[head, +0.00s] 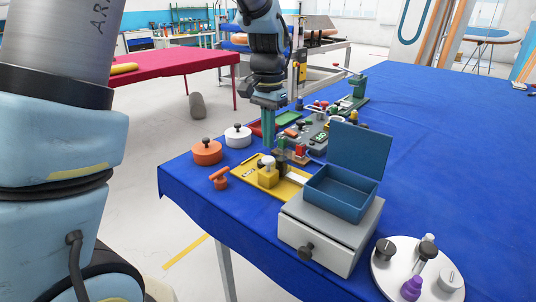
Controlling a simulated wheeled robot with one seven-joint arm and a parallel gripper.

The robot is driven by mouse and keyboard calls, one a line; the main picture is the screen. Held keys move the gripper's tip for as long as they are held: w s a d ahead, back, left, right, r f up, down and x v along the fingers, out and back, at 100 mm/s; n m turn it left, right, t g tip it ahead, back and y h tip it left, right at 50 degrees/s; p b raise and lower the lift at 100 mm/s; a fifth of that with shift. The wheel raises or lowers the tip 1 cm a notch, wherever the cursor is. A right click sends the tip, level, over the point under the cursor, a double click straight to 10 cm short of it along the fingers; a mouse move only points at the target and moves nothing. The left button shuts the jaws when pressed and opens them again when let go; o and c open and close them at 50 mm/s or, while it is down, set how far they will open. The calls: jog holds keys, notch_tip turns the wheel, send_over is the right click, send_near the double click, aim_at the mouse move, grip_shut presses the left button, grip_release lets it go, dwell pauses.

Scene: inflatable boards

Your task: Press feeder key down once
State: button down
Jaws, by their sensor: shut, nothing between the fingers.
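My gripper (268,136) points down over the blue-covered table, its narrow fingers together and empty. It is behind the yellow tray and beside a cluster of small parts. A grey device (318,138) with small green and red parts sits just right of my gripper. I cannot tell which part is the feeder key. Whether the fingertips touch anything is hidden by the small parts in front of them.
A yellow tray (245,168) with a yellow block stands in front. A grey drawer box (325,235) bears an open blue box (335,192). White and orange round lidded pots stand left. A white round plate (385,282) holds knobs.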

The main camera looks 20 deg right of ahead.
aim_at(268, 158)
jog(key=shift+r+p, duration=1.25)
jog(key=shift+r, duration=0.35)
jog(key=s+a+f+n, duration=0.2)
jog(key=a+n, duration=0.3)
jog(key=a, duration=1)
jog(key=s+a+f+n+t, duration=0.1)
jog(key=a+n, duration=0.5)
jog(key=a, duration=0.9)
jog(key=shift+s+f+t, duration=0.3)
jog(key=shift+s+f, duration=0.2)
jog(key=shift+f, duration=0.1)
